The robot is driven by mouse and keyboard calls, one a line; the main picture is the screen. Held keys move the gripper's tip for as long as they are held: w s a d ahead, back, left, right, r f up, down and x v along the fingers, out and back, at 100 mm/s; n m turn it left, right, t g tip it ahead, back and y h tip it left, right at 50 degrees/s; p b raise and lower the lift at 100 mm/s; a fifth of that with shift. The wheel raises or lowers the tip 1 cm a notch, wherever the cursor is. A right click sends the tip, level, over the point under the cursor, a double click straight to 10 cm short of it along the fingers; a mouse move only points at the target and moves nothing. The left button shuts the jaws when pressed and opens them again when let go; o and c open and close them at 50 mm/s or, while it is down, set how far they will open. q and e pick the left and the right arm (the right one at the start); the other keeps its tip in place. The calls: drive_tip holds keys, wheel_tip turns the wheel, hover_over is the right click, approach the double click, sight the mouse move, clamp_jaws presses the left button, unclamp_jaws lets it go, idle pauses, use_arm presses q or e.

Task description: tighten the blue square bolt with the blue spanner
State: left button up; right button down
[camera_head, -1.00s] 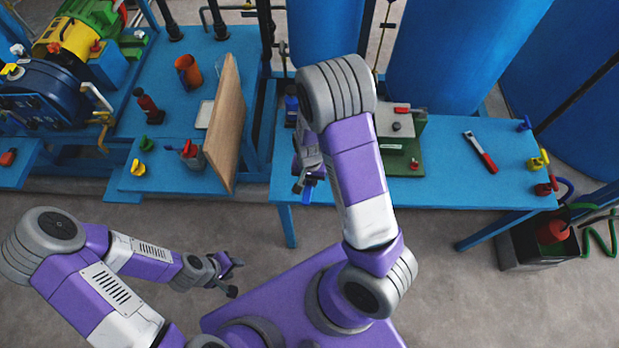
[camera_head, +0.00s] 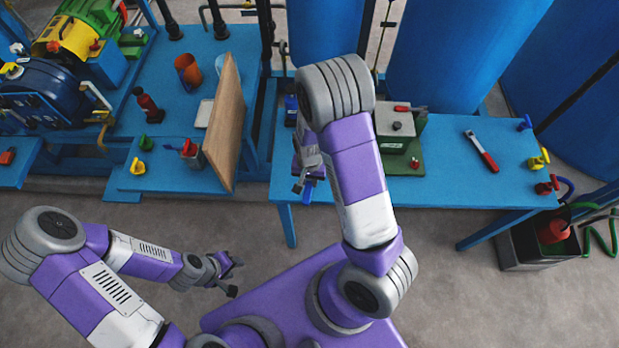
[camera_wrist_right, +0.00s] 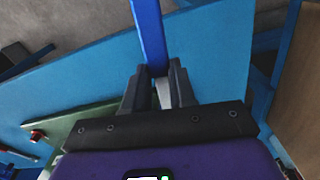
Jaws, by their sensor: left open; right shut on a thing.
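My right gripper (camera_head: 305,187) is at the front left edge of the right-hand blue table, left of my right forearm. It is shut on the blue spanner (camera_head: 308,192), of which only a small part shows in the head view. In the right wrist view the spanner's long blue handle (camera_wrist_right: 149,35) runs up out of the picture from between the fingertips (camera_wrist_right: 158,75). I cannot make out the blue square bolt; my right arm hides part of the table. My left gripper (camera_head: 235,277) is open and empty over the floor, at the lower left.
A grey metal block (camera_head: 395,130) on a green base (camera_head: 409,160) stands right of my right arm. A red-handled ratchet (camera_head: 483,152) lies on the right table (camera_head: 455,185). A wooden board (camera_head: 224,125) stands upright on the left table. The right table's front is mostly clear.

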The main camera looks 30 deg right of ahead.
sight(310, 182)
drive_tip(key=shift+f+b, duration=0.65)
drive_tip(key=shift+f, duration=0.2)
drive_tip(key=c, duration=0.8)
unclamp_jaws()
drive_tip(key=shift+c, duration=0.2)
wheel_tip(310, 182, up, 8)
drive_tip(key=p, duration=0.2)
drive_tip(key=shift+f+p, duration=0.2)
drive_tip(key=shift+p, duration=0.2)
drive_tip(key=shift+f, duration=0.15)
